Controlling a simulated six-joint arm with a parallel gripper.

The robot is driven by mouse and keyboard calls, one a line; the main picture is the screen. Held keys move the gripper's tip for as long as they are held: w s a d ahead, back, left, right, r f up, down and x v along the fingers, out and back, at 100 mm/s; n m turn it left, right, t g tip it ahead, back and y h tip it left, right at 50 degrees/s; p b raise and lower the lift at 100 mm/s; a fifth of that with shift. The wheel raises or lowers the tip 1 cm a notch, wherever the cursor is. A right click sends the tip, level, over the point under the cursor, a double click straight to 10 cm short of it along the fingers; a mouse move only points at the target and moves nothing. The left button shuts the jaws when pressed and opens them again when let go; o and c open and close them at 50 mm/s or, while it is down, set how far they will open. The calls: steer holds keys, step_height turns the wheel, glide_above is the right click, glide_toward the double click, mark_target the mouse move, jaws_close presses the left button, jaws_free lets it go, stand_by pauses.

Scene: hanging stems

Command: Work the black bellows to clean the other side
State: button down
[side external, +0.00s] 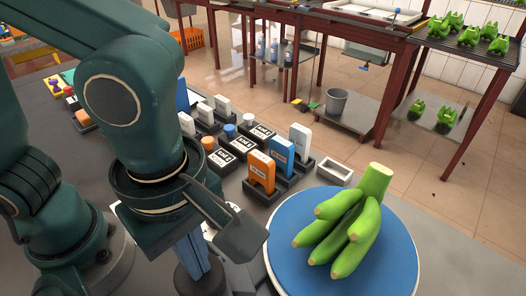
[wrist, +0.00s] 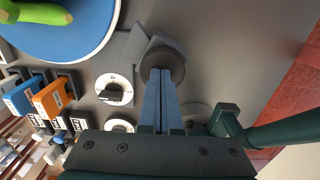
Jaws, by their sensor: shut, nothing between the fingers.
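The black bellows appears as a dark round body (side external: 204,284) low in the side view, mostly hidden by my arm. In the wrist view its round grey-black top (wrist: 178,62) lies beneath my fingertips, beside a grey block-like part (wrist: 127,48). My gripper (side external: 197,268) points down with its two blue fingers together and empty. In the wrist view my gripper (wrist: 160,78) ends over the round top; whether it touches or presses it I cannot tell. A green banana bunch (side external: 350,225) lies on a blue round turntable (side external: 290,262) with a white rim, right of my gripper.
White round dials (wrist: 113,88) sit close beside the bellows. Orange (side external: 262,172) and blue (side external: 281,155) blocks in black holders stand behind, with several labelled black blocks. An empty white tray (side external: 334,171) is near the turntable. The grey table is bare at right.

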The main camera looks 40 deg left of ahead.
mark_target(179, 293)
steer(key=shift+f, duration=0.25)
step_height(179, 293, up, 14)
steer(key=shift+r, duration=0.25)
stand_by(0.4)
stand_by(2.6)
steer(key=g+h, duration=0.2)
steer(key=f+g+h, duration=0.1)
steer(key=g+h, duration=0.1)
steer(key=a+f+g+h, duration=0.1)
steer(key=g+h, duration=0.1)
steer(key=shift+w+f+m+g, duration=0.1)
steer(key=shift+w+m+g, duration=0.2)
steer(key=shift+g, duration=0.1)
